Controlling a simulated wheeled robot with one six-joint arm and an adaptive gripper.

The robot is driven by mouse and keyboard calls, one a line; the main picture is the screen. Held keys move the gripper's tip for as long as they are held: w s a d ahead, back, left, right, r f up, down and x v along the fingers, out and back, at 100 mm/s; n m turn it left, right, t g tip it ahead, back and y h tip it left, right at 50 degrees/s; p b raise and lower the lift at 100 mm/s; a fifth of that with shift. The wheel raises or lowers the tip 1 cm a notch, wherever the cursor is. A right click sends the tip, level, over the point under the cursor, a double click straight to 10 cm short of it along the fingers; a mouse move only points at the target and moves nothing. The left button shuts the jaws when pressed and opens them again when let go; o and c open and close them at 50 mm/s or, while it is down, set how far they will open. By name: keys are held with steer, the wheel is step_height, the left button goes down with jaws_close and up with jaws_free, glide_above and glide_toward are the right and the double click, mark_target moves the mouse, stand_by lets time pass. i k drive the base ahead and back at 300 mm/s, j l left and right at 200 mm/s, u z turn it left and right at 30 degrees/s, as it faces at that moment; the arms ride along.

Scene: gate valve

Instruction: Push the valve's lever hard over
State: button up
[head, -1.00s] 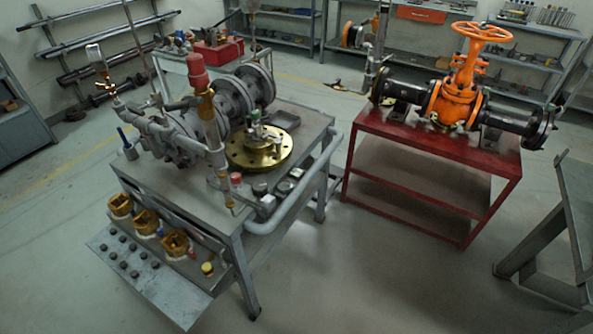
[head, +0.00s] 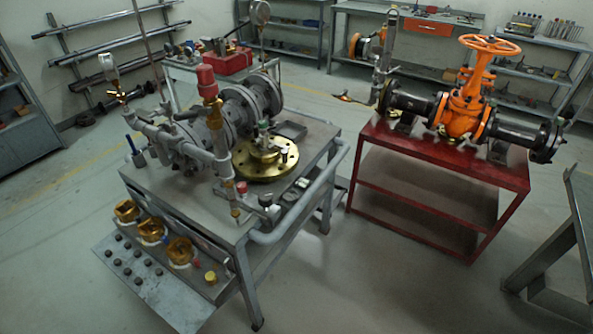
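An orange gate valve (head: 463,112) with an orange handwheel (head: 490,44) on top sits between black flanged pipes on a red table at the right. A grey upright fitting (head: 385,62) stands at the left end of that pipe. A dark lever-like piece with an orange tip (head: 347,97) shows to its left; whether it joins the fitting is unclear. A small blue-handled lever (head: 129,143) is on the pipework of the left bench. Which lever the task means cannot be told. My gripper is not in view.
A grey bench (head: 180,207) at the left carries flanged pipes, a brass flange (head: 265,163) and gauges. The red table (head: 450,179) is to its right, with a narrow floor gap between. A grey stand (head: 555,245) is at the right edge. Open floor (head: 370,275) lies in front.

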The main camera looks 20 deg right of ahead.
mark_target(262, 132)
steer(key=i+l+z, duration=0.1)
steer(key=i+z, duration=0.15)
steer(key=i, duration=0.2)
steer(key=i+z, duration=0.25)
steer(key=i, duration=0.25)
